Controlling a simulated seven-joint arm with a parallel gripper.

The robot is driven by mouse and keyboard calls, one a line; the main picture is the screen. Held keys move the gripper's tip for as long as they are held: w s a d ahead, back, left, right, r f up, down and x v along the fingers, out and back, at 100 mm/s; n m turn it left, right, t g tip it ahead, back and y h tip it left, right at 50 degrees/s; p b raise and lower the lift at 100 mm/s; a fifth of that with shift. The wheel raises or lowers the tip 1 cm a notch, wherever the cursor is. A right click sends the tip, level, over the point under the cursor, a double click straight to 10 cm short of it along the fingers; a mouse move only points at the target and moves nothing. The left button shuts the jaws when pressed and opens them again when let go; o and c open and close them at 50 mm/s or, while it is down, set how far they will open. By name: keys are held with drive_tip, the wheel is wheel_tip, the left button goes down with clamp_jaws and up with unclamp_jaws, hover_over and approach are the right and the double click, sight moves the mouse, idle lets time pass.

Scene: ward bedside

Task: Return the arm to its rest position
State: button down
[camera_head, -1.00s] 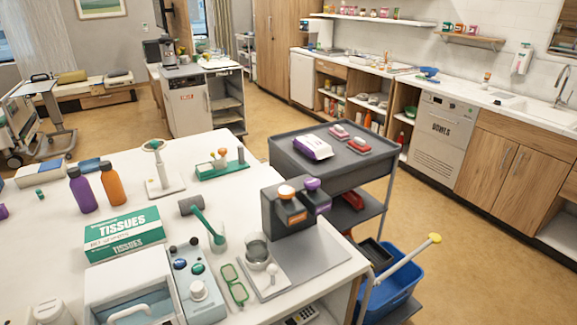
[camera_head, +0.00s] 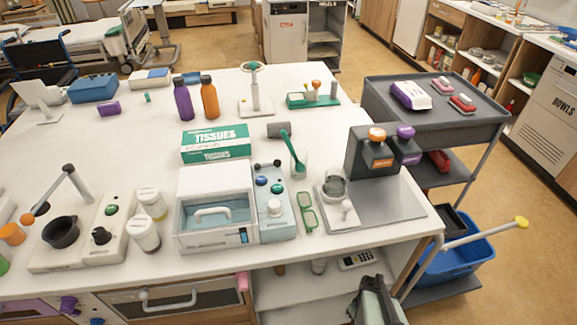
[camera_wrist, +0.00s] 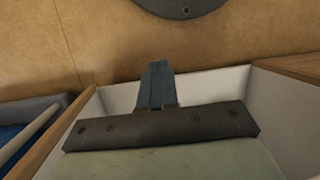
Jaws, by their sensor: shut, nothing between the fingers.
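My gripper (camera_wrist: 158,85) shows in the wrist view with its two dark fingers together and nothing between them. It points over the tan floor (camera_wrist: 100,40), beside a white-walled open compartment (camera_wrist: 210,88). In the head view, a grey-green and dark part that looks like my arm shows at the bottom edge, in front of the open shelf under the white table (camera_head: 330,215). The fingertips cannot be made out there.
A grey cart (camera_head: 445,105) stands to the right, with a blue bin (camera_head: 462,262) and a yellow-tipped handle below. The table holds a tissue box (camera_head: 215,145), bottles and devices. A dark coffee-machine-like unit (camera_head: 372,155) stands near the table's right edge. Floor is clear further right.

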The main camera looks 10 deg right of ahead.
drive_tip(key=s+a+r+g+h, duration=0.1)
drive_tip(key=s+a+r, duration=0.1)
drive_tip(key=a, duration=0.5)
drive_tip(key=s+a+r+m+g+h, duration=0.1)
drive_tip(key=s+a+r+g, duration=0.1)
drive_tip(key=s+a, duration=0.3)
drive_tip(key=shift+a+r+g, duration=0.3)
drive_tip(key=shift+a+r, duration=0.1)
drive_tip(key=shift+a, duration=1.2)
drive_tip(key=c, duration=1.8)
unclamp_jaws()
drive_tip(key=shift+s, duration=0.1)
